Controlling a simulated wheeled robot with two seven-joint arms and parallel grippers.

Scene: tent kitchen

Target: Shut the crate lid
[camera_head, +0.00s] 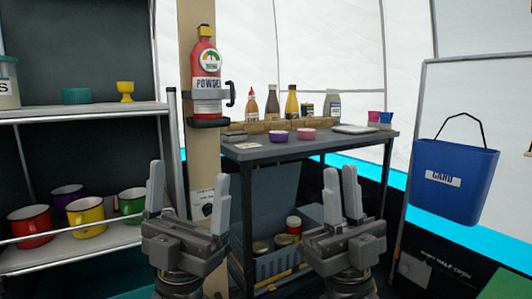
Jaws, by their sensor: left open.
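A grey-blue crate (270,265) stands on the lower shelf of the dark table, with jars and cans inside it. A flat blue-grey panel, which looks like its raised lid (262,226), stands upright behind the contents. My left gripper (189,170) is open and empty, pointing up, in front and to the left of the crate. My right gripper (341,170) points up in front and to the right of it.
The dark table (270,149) above the crate carries bottles, small bowls and cups. A post with a red extinguisher-like bottle (206,75) stands at left, beside a shelf (80,245) of mugs. A blue bucket (455,180) hangs at right.

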